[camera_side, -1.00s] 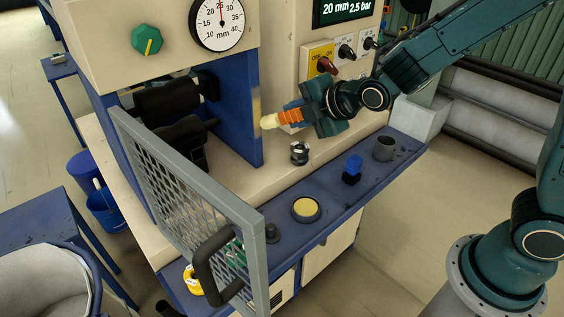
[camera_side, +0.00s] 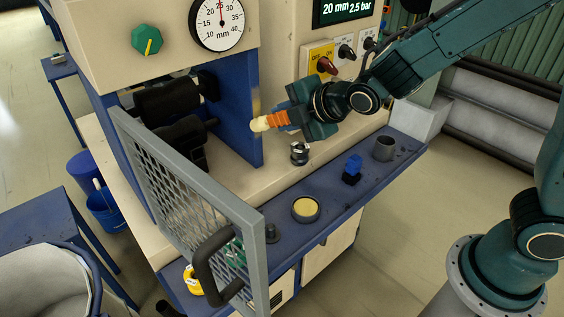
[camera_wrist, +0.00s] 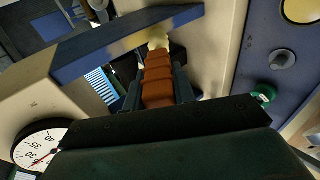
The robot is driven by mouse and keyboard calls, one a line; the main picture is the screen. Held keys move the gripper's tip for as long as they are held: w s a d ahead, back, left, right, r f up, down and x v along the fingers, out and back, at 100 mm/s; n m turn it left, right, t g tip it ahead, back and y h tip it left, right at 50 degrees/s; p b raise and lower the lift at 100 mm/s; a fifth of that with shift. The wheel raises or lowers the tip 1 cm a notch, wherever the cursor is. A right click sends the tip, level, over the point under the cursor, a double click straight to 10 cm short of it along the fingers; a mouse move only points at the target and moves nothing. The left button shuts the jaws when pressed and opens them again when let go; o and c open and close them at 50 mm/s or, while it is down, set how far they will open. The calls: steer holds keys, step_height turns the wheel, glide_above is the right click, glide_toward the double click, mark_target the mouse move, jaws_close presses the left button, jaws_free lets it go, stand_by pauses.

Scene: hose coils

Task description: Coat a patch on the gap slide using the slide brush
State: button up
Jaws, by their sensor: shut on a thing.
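The slide brush has an orange ribbed handle (camera_side: 277,119) and a cream bristle tip (camera_side: 259,125). My gripper (camera_side: 289,114) is shut on its handle, and the brush points left, nearly level. It also shows in the wrist view (camera_wrist: 160,77), between the fingers. The likely gap slide is the pale strip on the front edge of the machine's blue upright (camera_side: 257,104). The tip is right at this edge in the side view, overlapping the strip's lower part; I cannot tell whether they touch. In the wrist view the tip is beside a blue beam (camera_wrist: 110,51).
A round dish of yellow paste (camera_side: 305,208), a black-and-silver piece (camera_side: 299,153), a blue block (camera_side: 352,165) and a grey cup (camera_side: 384,148) stand on the bench side below. A mesh guard (camera_side: 185,200) stands open at front left. Knobs (camera_side: 327,66) are behind my gripper.

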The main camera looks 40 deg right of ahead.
steer(key=shift+a+r, duration=0.1)
steer(key=shift+a, duration=0.35)
steer(key=shift+r, duration=0.8)
steer(key=shift+d, duration=0.25)
steer(key=shift+d, duration=1.85)
steer(key=shift+r, duration=0.1)
